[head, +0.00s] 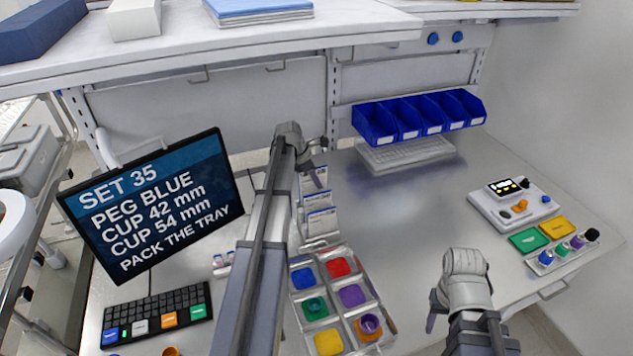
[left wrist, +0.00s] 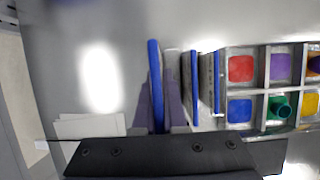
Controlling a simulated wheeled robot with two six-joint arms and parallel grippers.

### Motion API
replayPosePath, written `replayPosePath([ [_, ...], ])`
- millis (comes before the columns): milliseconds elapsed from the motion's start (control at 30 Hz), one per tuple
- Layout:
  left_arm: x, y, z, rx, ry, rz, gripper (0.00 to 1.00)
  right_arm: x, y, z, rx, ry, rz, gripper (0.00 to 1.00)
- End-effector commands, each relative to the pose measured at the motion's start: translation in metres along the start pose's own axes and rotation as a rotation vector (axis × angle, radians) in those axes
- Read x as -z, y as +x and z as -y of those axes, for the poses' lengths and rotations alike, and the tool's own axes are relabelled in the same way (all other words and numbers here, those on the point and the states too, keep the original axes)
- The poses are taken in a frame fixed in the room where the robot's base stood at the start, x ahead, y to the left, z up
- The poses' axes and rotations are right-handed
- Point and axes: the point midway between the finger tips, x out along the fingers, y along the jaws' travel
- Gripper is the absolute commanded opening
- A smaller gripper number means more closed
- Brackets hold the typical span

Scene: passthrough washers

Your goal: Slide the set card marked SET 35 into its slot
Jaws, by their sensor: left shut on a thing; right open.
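My left gripper (head: 310,163) reaches over the middle of the bench to a row of set cards (head: 321,222). In the left wrist view it is shut on a thin blue-edged card (left wrist: 155,70), seen edge-on between the two fingers. Beside it, to the right, stand two more blue-edged cards (left wrist: 213,85). The markings on the cards are too small to read, and the held card's face is turned away. I cannot make out an empty slot. My right gripper (head: 462,303) is open and empty over the right part of the bench.
A tray (head: 347,302) with coloured compartments stands just in front of the cards. A screen (head: 150,203) reading SET 35 and a keyboard (head: 156,318) are at left. Blue bins (head: 376,127) hang at the back. A device (head: 515,203) and coloured pieces are at right. The bench's centre right is clear.

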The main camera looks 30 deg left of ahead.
Motion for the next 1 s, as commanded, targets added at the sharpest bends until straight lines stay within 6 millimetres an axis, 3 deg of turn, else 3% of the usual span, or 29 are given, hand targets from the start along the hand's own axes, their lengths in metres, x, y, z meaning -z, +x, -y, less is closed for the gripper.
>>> replayPosePath([
  [1000, 0.008, 0.019, 0.000, 0.000, 0.000, 0.000, 0.00, 0.001, 0.020, 0.002, 0.000, 0.000, 0.000, 0.50],
])
